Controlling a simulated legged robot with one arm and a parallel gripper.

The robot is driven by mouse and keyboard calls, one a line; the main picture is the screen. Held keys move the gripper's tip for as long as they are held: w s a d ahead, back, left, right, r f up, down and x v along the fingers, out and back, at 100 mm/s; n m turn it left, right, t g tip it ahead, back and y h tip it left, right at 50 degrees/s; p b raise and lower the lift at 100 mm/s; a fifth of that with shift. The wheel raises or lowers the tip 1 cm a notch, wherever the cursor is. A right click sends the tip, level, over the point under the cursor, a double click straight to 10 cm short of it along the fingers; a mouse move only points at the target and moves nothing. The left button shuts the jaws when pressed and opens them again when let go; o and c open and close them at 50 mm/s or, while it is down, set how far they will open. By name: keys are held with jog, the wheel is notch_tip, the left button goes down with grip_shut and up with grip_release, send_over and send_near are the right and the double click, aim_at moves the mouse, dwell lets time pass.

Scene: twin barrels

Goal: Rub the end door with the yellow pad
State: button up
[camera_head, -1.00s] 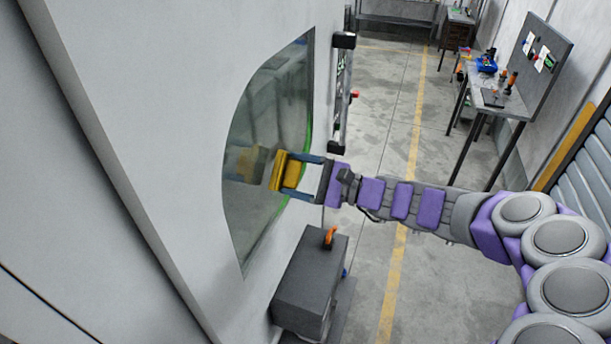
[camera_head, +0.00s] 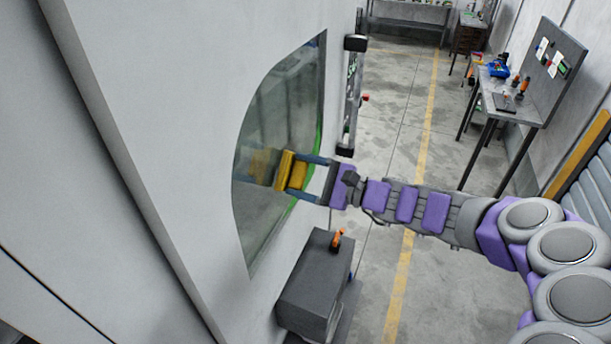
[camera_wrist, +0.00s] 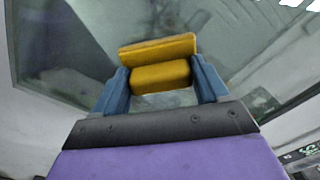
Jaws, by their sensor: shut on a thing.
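The end door is a pale grey panel with a dark glass window (camera_head: 275,130) at the left of the head view. The yellow pad (camera_head: 291,171) is between the blue fingers of my gripper (camera_head: 308,175), which is shut on it. The pad's flat face is turned toward the glass, and its reflection shows in the pane. It is at or very close to the glass; I cannot tell if it touches. In the wrist view the yellow pad (camera_wrist: 160,75) sits between both fingertips of my gripper (camera_wrist: 162,82), with the glass (camera_wrist: 70,45) beyond it.
A dark grey box with an orange-handled tool (camera_head: 336,240) on top stands below the window. A dark rail with black end blocks (camera_head: 352,95) stands just right of the window. A workbench (camera_head: 510,98) with tools is at the upper right. The floor between is clear.

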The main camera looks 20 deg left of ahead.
aim_at(306, 165)
jog(key=shift+a, duration=0.65)
jog(key=shift+w, duration=0.1)
jog(key=shift+w+d+p, duration=0.15)
jog(key=shift+w+p, duration=0.35)
jog(key=shift+w, duration=0.4)
jog(key=shift+w+d+p, duration=0.1)
jog(key=shift+w+p, duration=0.35)
jog(key=shift+w, duration=0.4)
jog(key=shift+w+d+p, duration=0.15)
jog(key=shift+w+p, duration=1.25)
jog(key=shift+w, duration=2.25)
jog(key=shift+d, duration=0.1)
jog(key=shift+s+b, duration=0.1)
jog(key=shift+b, duration=0.2)
jog(key=shift+s+f+b, duration=0.1)
jog(key=shift+s+b, duration=0.3)
jog(key=shift+s, duration=0.15)
jog(key=shift+s+a+b, duration=0.15)
jog(key=shift+s+b, duration=0.6)
jog(key=shift+s, duration=0.9)
jog(key=shift+s+a+b, duration=0.2)
jog(key=shift+s+b, duration=0.55)
jog(key=shift+s, duration=0.85)
jog(key=shift+s+a+b, duration=0.15)
jog(key=shift+s+b, duration=0.6)
jog(key=shift+s, duration=0.9)
